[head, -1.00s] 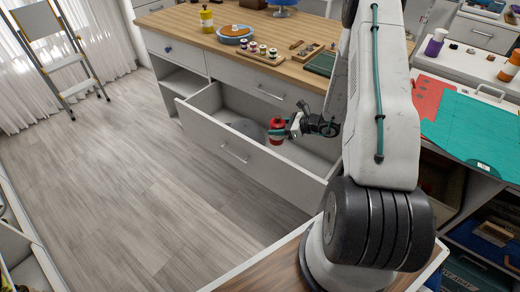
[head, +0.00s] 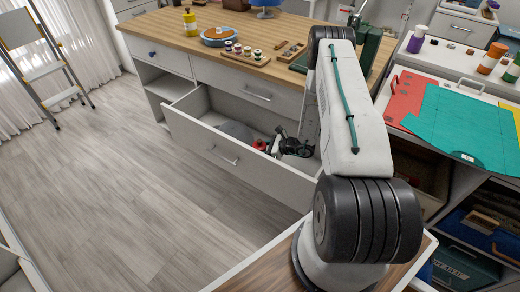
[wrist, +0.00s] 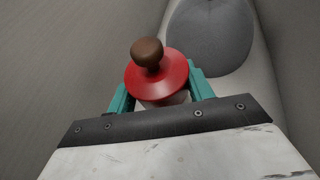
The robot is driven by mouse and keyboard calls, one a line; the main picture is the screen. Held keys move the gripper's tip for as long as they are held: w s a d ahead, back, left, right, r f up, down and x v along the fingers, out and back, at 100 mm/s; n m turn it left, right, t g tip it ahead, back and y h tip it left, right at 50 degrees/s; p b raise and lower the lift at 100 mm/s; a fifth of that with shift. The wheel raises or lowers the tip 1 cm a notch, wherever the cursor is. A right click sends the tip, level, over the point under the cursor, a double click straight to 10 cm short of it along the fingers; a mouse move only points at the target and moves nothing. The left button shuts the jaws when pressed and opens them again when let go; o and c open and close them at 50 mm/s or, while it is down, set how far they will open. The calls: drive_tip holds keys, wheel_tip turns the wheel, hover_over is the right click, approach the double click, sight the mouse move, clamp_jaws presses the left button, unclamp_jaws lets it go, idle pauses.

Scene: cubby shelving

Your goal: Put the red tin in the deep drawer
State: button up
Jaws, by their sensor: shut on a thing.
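The red tin (wrist: 158,80) with a brown knob on its lid is between the two teal fingers of my gripper (wrist: 160,92) in the wrist view. My gripper is shut on it. In the head view the red tin (head: 259,144) shows only in part, and my gripper (head: 268,147) is at its right, low inside the open deep drawer (head: 215,150). A grey rounded thing (wrist: 208,36) lies in the drawer close to the tin. I cannot tell whether the tin touches the drawer floor.
The wooden counter (head: 215,48) above the drawer holds a yellow bottle (head: 190,22), a round dish (head: 217,37) and a tray of small jars (head: 247,59). The drawer front stands out over clear floor (head: 100,180). A stepladder (head: 45,60) is at the far left.

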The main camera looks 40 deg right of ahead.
drive_tip(key=shift+f, duration=0.4)
drive_tip(key=shift+f, duration=0.15)
drive_tip(key=o, duration=1)
